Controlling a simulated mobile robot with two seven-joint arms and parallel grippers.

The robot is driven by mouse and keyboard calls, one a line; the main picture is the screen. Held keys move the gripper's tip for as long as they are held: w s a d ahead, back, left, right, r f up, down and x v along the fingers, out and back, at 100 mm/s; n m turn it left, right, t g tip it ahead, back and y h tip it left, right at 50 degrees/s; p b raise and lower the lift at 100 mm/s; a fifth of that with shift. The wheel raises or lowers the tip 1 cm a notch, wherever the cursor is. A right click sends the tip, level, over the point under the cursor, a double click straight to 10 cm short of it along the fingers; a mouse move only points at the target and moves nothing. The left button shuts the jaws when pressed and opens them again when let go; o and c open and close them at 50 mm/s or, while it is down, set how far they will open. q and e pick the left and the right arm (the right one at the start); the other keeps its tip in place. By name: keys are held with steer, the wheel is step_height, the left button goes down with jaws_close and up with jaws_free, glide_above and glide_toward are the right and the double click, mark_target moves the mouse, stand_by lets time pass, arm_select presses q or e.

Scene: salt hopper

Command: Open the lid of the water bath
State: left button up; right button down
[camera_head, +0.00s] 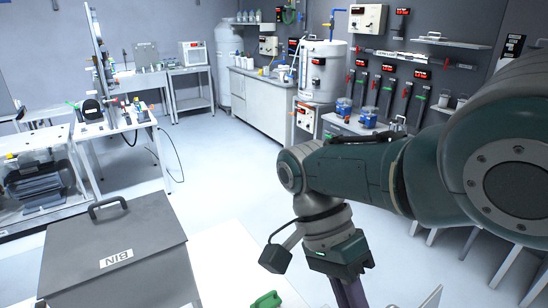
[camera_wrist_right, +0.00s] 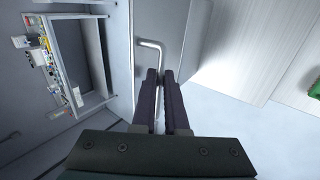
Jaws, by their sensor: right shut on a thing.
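A bent metal handle (camera_wrist_right: 152,44) stands on a grey panel (camera_wrist_right: 180,22) in the right wrist view. My right gripper (camera_wrist_right: 160,76) is shut on this handle, its two dark fingers on either side of the bar. In the head view my right wrist hangs down at the lower middle, and the fingertips are cut off by the bottom edge. I cannot tell from these frames whether the panel is the water bath's lid, and nothing in view is marked as a water bath. My left gripper is not in view.
A grey box marked BIN (camera_head: 75,256), with a dark handle (camera_head: 108,206), stands at the lower left. A green thing (camera_head: 266,300) lies on the white surface near the bottom edge. Benches line the back. The pale floor between them is clear.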

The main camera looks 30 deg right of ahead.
steer(key=shift+w+a+r, duration=0.1)
steer(key=shift+w+a, duration=0.05)
steer(key=shift+a, duration=0.1)
steer(key=c, duration=1.3)
jaws_free()
steer(key=o, duration=0.4)
steer(key=shift+c, duration=0.2)
steer(key=shift+d, duration=0.1)
steer(key=b+v, duration=0.2)
steer(key=v, duration=0.8)
steer(key=shift+b, duration=0.3)
